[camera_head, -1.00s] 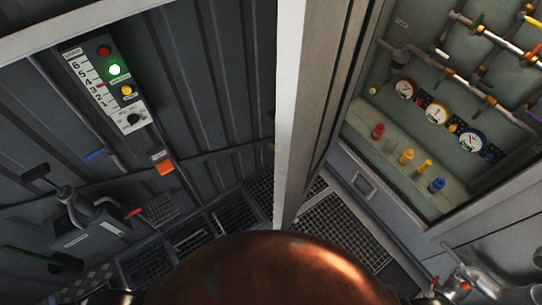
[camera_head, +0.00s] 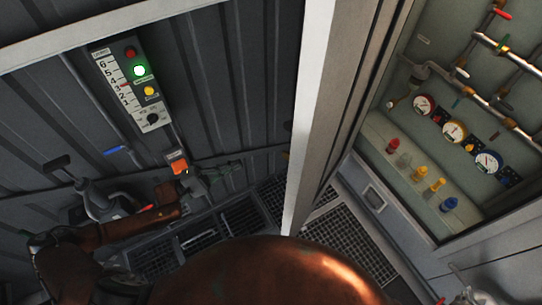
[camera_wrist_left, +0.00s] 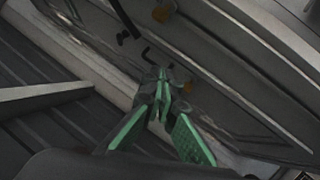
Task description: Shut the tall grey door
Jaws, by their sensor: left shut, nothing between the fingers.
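The tall grey door (camera_head: 309,120) stands open in the head view, its pale edge facing me and running from the top down to the floor grating. My left gripper (camera_head: 230,168) is to the left of the door edge, apart from it, in front of the dark ribbed wall. Its green fingers are shut and empty. In the left wrist view the gripper (camera_wrist_left: 162,80) points towards a grey panel (camera_wrist_left: 225,95) with dark handle-like parts; I cannot tell whether this is the door. My right gripper is not in view.
A control box (camera_head: 133,85) with a lit green lamp and an orange switch (camera_head: 178,163) are on the left wall. A lever fixture (camera_head: 95,200) sits below. An open cabinet with gauges (camera_head: 454,131) and coloured knobs is at right. Floor grating (camera_head: 345,240) lies below.

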